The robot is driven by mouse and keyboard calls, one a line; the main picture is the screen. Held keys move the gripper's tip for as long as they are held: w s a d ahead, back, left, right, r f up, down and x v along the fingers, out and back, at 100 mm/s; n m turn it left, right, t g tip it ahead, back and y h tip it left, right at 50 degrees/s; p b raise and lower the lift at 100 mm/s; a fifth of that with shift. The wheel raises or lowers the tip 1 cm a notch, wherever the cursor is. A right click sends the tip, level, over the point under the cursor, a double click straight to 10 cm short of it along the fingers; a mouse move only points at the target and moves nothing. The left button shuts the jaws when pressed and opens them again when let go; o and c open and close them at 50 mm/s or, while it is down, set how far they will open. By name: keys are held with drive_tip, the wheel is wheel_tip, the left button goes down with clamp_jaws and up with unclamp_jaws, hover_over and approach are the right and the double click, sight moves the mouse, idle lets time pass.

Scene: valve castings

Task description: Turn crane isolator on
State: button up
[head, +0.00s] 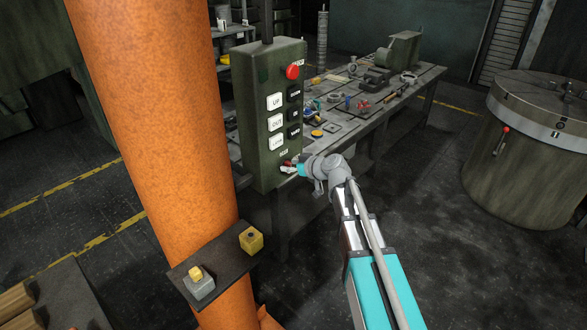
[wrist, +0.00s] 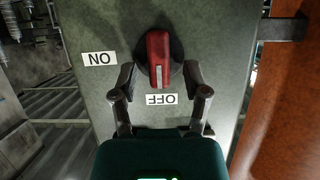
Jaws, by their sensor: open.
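The crane isolator is a red rotary knob (wrist: 158,58) on a dark round base, on the grey-green face of a control box (wrist: 225,60). The wrist view shows it upside down. The white mark on the knob points at the OFF label (wrist: 162,99); the ON label (wrist: 99,59) is to its left. My gripper (wrist: 160,76) is open, its two fingertips on either side of the knob's lower part. I cannot tell whether they touch it. In the head view, my gripper (head: 289,167) is at the lower front of the control box (head: 262,110), largely hiding the knob.
The box carries white push-buttons (head: 275,101) and a red emergency button (head: 292,72). An orange column (head: 150,120) stands left of it, with a small shelf (head: 222,268) low down. A workbench (head: 345,130) with tools is behind; a round drum (head: 535,160) is right.

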drive_tip(key=shift+a, duration=0.1)
clamp_jaws()
drive_tip(key=shift+d, duration=0.2)
drive_tip(key=shift+w+a, duration=0.1)
